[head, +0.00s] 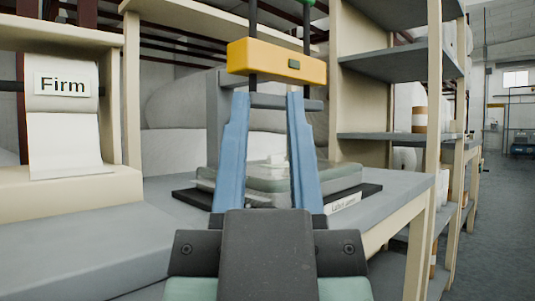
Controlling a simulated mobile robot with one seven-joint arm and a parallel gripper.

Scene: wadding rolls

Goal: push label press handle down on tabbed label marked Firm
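My gripper (268,100) points away from me with its two blue fingers apart. A dark horizontal bar (270,101), which looks like the press handle, shows between the fingertips and runs on past the right one. I cannot tell whether the fingers touch it. Above it a yellow block (277,62) sits on dark upright rods. Below is the press base (343,204), dark with a white label whose text is blurred, carrying a pale greenish block (340,177). My gripper hides its middle. The sign marked Firm (62,84) is on a roll at left. No tabbed label is clear on the press.
A white sheet (64,145) hangs from the roll over a cream ledge (60,193). The grey bench (400,189) extends beneath the press. Cream posts and grey shelves (395,62) stand close at right. The floor (502,220) is open at far right.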

